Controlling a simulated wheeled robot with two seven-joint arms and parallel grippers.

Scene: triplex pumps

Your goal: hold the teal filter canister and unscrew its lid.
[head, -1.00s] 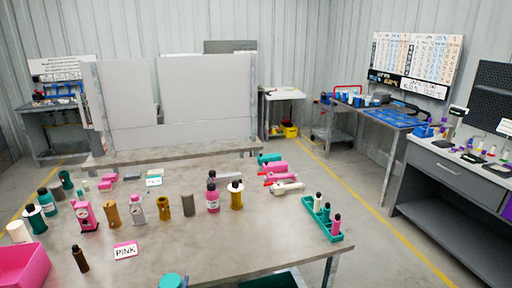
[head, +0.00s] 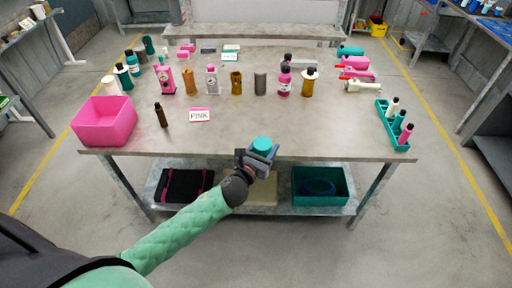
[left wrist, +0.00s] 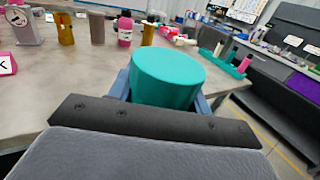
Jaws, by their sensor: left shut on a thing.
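The teal filter canister (head: 262,145) is at the front edge of the table, near its middle. My left gripper (head: 262,154) is shut on it, with a finger on either side. In the left wrist view the canister (left wrist: 168,78) stands large between the blue-grey fingers (left wrist: 163,100), its round teal top uncovered. Its lower part is hidden by the gripper, and I cannot make out a seam between lid and body. My right gripper is not in view.
Several bottles and pumps line the table's back. A teal rack (head: 393,128) is at the right. The tabletop around the canister is clear.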

